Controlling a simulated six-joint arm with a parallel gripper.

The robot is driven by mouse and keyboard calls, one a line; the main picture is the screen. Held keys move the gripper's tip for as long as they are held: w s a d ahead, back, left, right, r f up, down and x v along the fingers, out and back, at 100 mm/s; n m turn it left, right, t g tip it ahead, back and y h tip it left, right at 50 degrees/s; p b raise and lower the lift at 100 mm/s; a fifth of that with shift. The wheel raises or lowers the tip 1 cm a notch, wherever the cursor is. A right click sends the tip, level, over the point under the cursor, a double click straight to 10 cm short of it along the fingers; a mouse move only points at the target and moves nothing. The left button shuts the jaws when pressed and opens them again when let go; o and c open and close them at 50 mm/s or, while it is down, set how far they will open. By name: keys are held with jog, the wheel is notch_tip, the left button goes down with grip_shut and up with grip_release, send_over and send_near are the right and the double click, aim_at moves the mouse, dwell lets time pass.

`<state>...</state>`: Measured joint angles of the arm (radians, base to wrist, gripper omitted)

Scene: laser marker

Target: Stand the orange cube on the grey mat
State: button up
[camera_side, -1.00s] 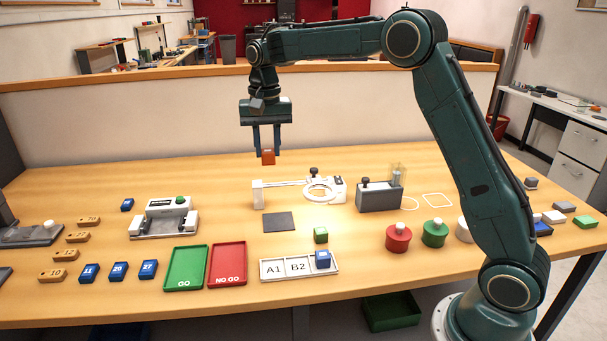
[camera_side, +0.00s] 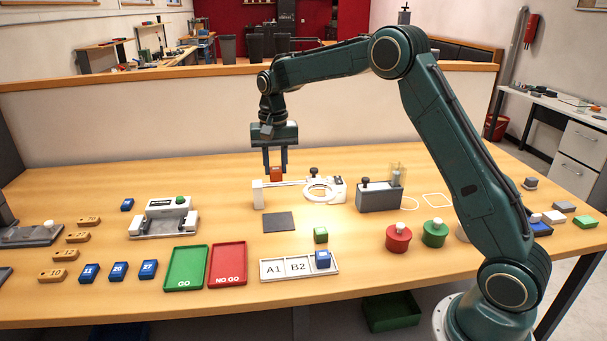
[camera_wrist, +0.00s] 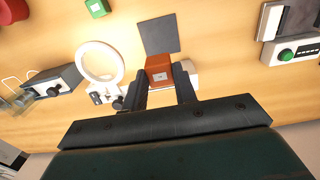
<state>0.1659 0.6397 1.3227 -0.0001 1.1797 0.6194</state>
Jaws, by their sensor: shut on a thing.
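The orange cube (camera_side: 276,174) is held between the two fingers of my gripper (camera_side: 275,167), above the table near the white ring fixture. In the wrist view the orange cube (camera_wrist: 159,70) sits between the fingertips of my gripper (camera_wrist: 163,85), with a small pale mark on its face. The grey mat (camera_side: 279,222) is a flat dark square lying bare on the table, in front of and below the cube in the side view. In the wrist view the grey mat (camera_wrist: 160,35) shows just beyond the cube, partly hidden by it.
The white ring fixture (camera_side: 318,190) stands behind and right of the mat. A green cube (camera_side: 320,235) lies to the mat's front right. The green tray (camera_side: 190,268), red tray (camera_side: 227,264) and A1/B2 tray (camera_side: 284,268) are in front. A grey block device (camera_side: 378,196) stands right.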

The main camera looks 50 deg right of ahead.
jog(key=shift+f, duration=6.55)
jog(key=shift+f, duration=0.1)
jog(key=o, duration=0.9)
jog(key=shift+o, duration=0.2)
notch_tip(320, 180, up, 12)
jog(key=shift+f, duration=0.2)
jog(key=shift+r, duration=0.35)
